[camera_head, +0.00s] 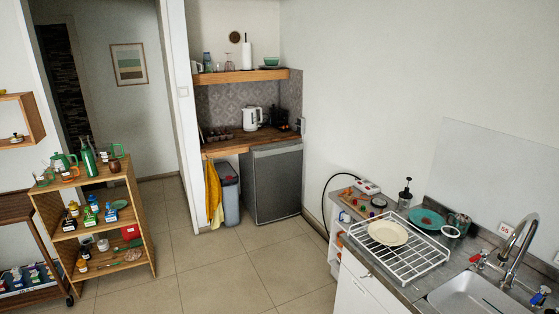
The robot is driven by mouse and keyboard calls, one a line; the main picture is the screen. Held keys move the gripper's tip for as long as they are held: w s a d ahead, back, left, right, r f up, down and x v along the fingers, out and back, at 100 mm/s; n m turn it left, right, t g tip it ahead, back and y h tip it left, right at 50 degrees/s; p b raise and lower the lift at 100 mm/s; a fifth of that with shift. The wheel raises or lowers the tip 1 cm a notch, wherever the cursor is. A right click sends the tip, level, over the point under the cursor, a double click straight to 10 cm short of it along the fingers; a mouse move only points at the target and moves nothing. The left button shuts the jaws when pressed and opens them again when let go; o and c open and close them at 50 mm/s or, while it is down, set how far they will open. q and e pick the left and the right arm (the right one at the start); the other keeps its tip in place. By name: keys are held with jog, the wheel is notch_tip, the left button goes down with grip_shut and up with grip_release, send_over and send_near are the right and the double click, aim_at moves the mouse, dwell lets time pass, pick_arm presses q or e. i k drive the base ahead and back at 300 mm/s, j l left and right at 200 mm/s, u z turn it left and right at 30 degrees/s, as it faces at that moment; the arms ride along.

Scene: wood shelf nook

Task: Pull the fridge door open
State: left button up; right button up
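A small grey fridge (277,182) stands in the nook at the back, under the wooden counter. Its front door appears shut, and its top edge is a lighter grey. I cannot make out a handle at this distance. Neither of my grippers is in the head view, and no arm shows. The fridge is well away from the camera, across the tiled floor.
Tiled floor (215,262) lies clear before the fridge. A grey bin (229,196) and yellow cloth (214,195) are left of it. A loaded wooden shelf (142,232) stands left. A counter with a dish rack (408,262) and sink (475,295) fills the right.

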aim_at(278, 170)
jog(key=i+u, duration=0.15)
jog(key=i, duration=0.35)
jog(key=i+u, duration=0.2)
jog(key=i, duration=0.35)
jog(key=i+u, duration=0.15)
jog(key=i, duration=0.35)
jog(key=i+l+u, duration=0.2)
jog(key=i, duration=0.3)
jog(key=i+z, duration=0.25)
jog(key=i, duration=0.3)
jog(key=i+z, duration=0.3)
jog(key=i, duration=0.25)
jog(key=i+j+z, duration=0.25)
jog(key=i, duration=0.3)
jog(key=i+j+z, duration=0.25)
jog(key=i, duration=0.3)
